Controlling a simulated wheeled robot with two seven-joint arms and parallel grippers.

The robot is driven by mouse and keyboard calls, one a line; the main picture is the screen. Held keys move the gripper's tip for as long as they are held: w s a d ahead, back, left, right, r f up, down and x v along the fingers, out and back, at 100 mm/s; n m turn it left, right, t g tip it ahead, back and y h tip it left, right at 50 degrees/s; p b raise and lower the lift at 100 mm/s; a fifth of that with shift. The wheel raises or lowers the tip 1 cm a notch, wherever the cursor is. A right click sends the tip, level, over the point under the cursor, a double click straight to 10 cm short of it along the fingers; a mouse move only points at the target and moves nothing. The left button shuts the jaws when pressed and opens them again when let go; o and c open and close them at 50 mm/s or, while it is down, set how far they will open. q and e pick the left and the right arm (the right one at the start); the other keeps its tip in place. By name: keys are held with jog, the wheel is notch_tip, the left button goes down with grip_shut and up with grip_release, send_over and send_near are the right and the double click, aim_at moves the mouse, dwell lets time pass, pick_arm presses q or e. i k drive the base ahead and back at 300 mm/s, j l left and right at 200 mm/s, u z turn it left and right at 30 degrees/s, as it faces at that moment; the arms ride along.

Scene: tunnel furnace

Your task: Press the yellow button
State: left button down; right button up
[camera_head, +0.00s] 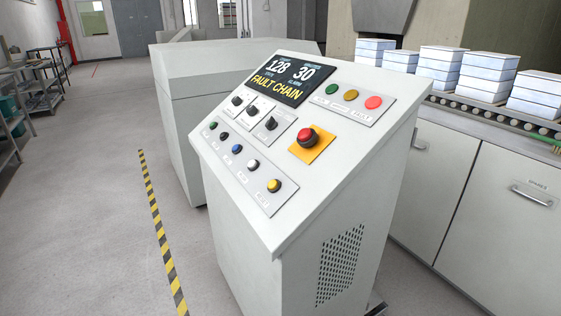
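The yellow button (274,186) is a small round button at the lower right end of a row on the sloped top of a grey-white control console (330,192). The same row holds a white button (253,165), a blue button (237,149), a black button (224,137) and a green button (213,125). Neither of my grippers shows in the view.
A red emergency stop (307,137) on a yellow plate sits right of the row. Three rotary switches (253,111) and three lamps (351,95) are above. Stacked white boxes (433,69) stand on a roller conveyor at right. Floor left of the striped line (161,232) is clear.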

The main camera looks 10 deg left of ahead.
aim_at(272, 184)
jog(key=j+z, duration=0.2)
jog(key=j, duration=0.25)
jog(key=j+z, duration=0.25)
jog(key=j, duration=0.25)
jog(key=j+z, duration=0.2)
jog(key=j, duration=0.25)
jog(key=j+z, duration=0.2)
jog(key=j, duration=0.25)
jog(key=k+j+z, duration=0.1)
jog(key=j+z, duration=0.15)
jog(key=j, duration=0.2)
jog(key=k+j+z, duration=0.2)
jog(key=j, duration=0.25)
jog(key=j+z, duration=0.2)
jog(key=j, duration=0.25)
jog(key=k+j+z, duration=0.2)
jog(key=k+j, duration=0.05)
jog(key=j, duration=0.1)
